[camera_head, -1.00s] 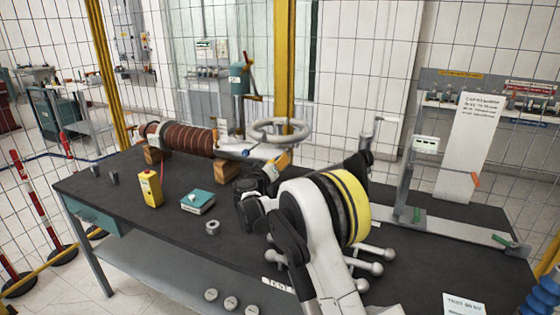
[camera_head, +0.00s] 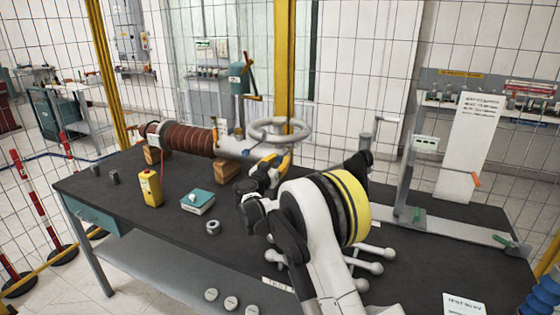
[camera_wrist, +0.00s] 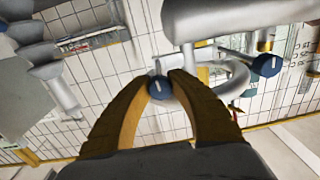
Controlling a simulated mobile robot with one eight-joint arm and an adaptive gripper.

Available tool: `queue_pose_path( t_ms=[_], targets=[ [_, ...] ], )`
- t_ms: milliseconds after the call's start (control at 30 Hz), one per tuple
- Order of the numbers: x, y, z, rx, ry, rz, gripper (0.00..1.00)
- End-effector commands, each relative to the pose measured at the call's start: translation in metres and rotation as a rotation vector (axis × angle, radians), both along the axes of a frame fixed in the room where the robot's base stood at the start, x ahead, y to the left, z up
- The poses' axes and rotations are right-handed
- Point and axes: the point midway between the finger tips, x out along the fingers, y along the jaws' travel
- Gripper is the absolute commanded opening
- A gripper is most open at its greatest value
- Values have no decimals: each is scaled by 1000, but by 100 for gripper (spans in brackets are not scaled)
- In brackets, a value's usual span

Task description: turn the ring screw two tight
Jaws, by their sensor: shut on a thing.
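A blue round screw head with a white mark (camera_wrist: 159,88) sits between the yellow-brown fingertips of my gripper (camera_wrist: 162,84) in the wrist view. The fingers are closed around it from both sides. A second blue head with a white mark (camera_wrist: 266,65) stands apart to the right, on a thin grey shank. I cannot tell by a label which screw is number two. In the head view my gripper (camera_head: 268,163) is at the grey end of the brown ribbed bushing (camera_head: 188,139), below the large grey ring (camera_head: 280,130). The gripped screw is hidden there by my gripper.
The bushing rests on wooden blocks (camera_head: 228,169) on the dark table (camera_head: 165,222). A grey stand (camera_head: 409,185) stands right. Wire mesh surrounds the area.

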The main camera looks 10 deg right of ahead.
Motion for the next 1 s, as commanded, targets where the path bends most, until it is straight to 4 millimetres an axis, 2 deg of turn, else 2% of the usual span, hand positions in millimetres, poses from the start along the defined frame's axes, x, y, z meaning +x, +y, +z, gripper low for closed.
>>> queue_pose_path(
  t_ms=[467,500,533,567,867,1000],
  targets=[
    [0,0,-1,11,-6,-1,0],
    [0,0,-1,11,-6,-1,34],
    [0,0,-1,11,-6,-1,43],
    [0,0,-1,11,-6,-1,48],
    [-1,1,0,9,-6,0,48],
    [-12,9,0,9,-6,2,48]
  ],
)
